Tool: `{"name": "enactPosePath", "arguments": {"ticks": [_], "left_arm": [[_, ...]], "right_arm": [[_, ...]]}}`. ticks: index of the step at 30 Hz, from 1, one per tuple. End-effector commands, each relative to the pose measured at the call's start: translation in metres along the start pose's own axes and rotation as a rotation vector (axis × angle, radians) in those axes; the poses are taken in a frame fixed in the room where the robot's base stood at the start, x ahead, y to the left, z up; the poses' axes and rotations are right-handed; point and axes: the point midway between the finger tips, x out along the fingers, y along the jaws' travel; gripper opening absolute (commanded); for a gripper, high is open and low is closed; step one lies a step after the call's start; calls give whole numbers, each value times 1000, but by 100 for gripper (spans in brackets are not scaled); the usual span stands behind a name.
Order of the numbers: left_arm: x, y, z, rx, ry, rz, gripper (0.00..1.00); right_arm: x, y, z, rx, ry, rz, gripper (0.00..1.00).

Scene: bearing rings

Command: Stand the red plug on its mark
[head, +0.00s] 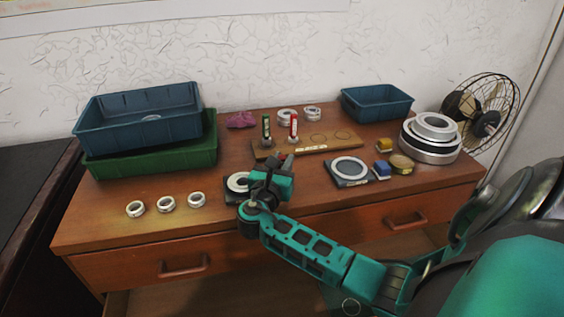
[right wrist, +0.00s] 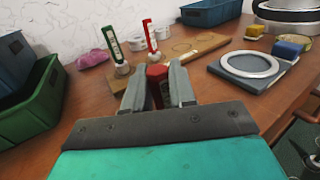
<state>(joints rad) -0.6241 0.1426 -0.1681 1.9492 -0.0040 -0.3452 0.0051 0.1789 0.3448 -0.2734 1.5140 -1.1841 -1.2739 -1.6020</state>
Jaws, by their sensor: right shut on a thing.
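My right gripper (head: 284,158) is in front of the wooden board (head: 340,142), above the table's front part. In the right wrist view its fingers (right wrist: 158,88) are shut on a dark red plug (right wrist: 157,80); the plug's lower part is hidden. Behind it a slim red-and-white piece (head: 293,124) stands upright on the board, apart from the gripper. A similar green-and-white piece (head: 266,127) stands to its left. The board bears round outlined marks (head: 317,138) to the right, which look empty. My left gripper is not in view.
Several small rings (head: 166,204) lie at the front left. A ring on a dark plate (head: 349,171), small blocks (head: 382,169) and large stacked rings (head: 430,143) are at the right.

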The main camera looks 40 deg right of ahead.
Motion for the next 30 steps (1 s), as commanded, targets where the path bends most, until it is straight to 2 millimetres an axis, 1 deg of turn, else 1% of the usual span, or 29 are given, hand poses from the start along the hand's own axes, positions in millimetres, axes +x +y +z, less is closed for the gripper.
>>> {"name": "enactPosePath", "arguments": {"ticks": [2,3,10,11,18,23,24,26,30], "left_arm": [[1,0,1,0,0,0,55],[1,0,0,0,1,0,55],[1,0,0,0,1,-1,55],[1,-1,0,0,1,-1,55],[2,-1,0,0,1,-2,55],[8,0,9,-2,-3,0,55],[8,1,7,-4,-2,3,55],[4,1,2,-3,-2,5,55],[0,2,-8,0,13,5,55]], "right_arm": [[0,0,-2,1,-2,0,0],[0,0,-3,0,0,0,27],[0,0,-3,0,0,0,49],[0,0,-3,0,0,0,50],[0,0,-3,0,0,0,50],[0,0,-6,2,0,0,50],[-4,0,-5,2,1,1,50],[-18,1,-2,2,3,2,50],[-52,2,6,4,4,2,50]]}}
